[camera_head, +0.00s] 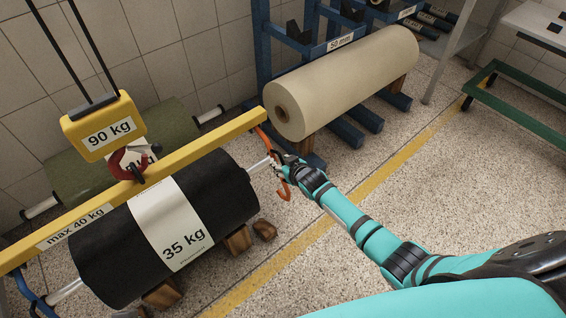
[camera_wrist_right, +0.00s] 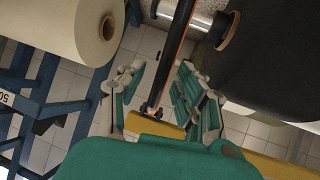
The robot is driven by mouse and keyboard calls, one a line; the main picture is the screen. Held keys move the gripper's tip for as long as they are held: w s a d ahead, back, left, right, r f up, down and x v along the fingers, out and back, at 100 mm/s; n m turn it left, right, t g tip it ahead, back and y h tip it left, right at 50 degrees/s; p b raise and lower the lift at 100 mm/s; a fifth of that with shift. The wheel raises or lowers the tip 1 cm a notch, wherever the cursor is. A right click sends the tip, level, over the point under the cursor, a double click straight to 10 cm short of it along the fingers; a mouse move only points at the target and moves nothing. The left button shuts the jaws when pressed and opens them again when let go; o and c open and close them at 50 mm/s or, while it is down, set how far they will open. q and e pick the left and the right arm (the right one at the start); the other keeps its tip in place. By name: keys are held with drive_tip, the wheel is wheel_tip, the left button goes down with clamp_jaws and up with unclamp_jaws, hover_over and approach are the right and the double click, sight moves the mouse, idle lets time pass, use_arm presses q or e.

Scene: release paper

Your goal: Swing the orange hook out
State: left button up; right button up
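The orange hook (camera_head: 284,188) hangs from the right end of the yellow beam (camera_head: 215,142), beside the bar end (camera_head: 259,166) of the black 35 kg roll (camera_head: 222,190). I cannot tell whether it is around the bar. My right gripper (camera_head: 277,164) is at the hook, partly covering it. In the right wrist view the gripper's fingers (camera_wrist_right: 160,90) are spread, and the hook's dark, orange-edged shank (camera_wrist_right: 177,55) runs between them with gaps on both sides. My left gripper is not in view.
A blue hook (camera_head: 33,294) is at the beam's left end. A yellow 90 kg hoist block (camera_head: 104,127) hangs above the beam. A beige roll (camera_head: 345,80) on a blue rack stands behind my right gripper. Wooden blocks (camera_head: 238,240) lie under the black roll.

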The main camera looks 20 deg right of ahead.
drive_tip(key=shift+r, duration=0.1)
drive_tip(key=v, duration=1.2)
drive_tip(key=shift+s, duration=0.1)
